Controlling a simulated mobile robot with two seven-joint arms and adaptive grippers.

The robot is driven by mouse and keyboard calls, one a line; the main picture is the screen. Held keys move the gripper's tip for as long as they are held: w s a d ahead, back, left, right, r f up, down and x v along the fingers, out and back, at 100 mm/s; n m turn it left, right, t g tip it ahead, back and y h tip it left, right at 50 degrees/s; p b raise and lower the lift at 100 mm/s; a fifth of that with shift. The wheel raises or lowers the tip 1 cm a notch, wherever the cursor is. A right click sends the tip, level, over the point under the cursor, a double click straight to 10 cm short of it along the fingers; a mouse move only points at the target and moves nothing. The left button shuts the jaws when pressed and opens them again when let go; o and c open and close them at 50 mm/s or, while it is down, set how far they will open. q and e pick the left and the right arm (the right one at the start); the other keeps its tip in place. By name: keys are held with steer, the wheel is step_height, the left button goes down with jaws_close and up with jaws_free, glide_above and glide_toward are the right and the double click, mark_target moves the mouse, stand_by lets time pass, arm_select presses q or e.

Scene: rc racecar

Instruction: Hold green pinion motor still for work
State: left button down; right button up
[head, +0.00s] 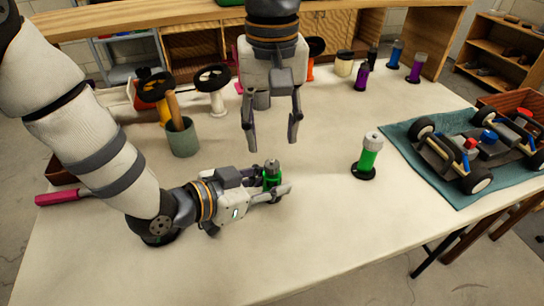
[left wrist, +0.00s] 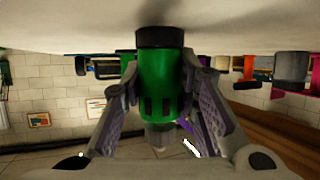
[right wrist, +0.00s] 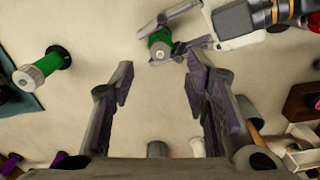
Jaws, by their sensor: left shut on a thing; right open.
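The green pinion motor (head: 272,175) is a green cylinder with a dark end and a small grey top, upright at the middle of the table. My left gripper (head: 278,192) is shut around its sides, low over the table. In the left wrist view the motor (left wrist: 161,85) sits between both fingers, its black end at or very near the tabletop; contact is unclear. My right gripper (head: 272,146) is open and empty, pointing down above and just behind the motor. The right wrist view shows the motor (right wrist: 160,45) beyond its open fingers (right wrist: 160,82).
A green cylinder with a white top (head: 370,158) stands to the right. An RC car (head: 470,155) rests on a teal mat (head: 455,198) farther right. A cup with a wooden handle (head: 183,139) and a pink-handled tool (head: 62,198) are left. The front table is clear.

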mark_target(272, 160)
step_height(272, 160, down, 6)
steer(key=shift+f, duration=0.1)
